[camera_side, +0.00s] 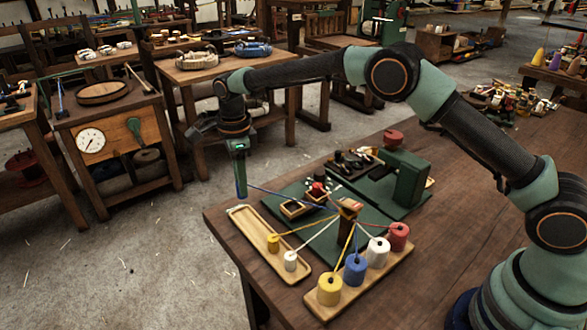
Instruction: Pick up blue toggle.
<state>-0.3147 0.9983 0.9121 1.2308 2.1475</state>
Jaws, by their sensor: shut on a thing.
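My gripper (240,175) hangs pointing down at the left of the workbench, above the far end of a long wooden tray (245,216). It is shut on the blue toggle (243,187), which is mostly hidden by the fingers. The toggle is up off the tray. A blue cord (285,195) runs from it to a wooden-topped post (349,206) on the green board. A yellow toggle (273,243) and a white toggle (290,261) are at the tray's near end, with cords running to the same post.
A second tray holds a yellow spool (329,289), a blue spool (355,270), a white spool (377,252) and a red spool (398,236). A green machine (408,178) stands behind the post. Bare bench lies to the right.

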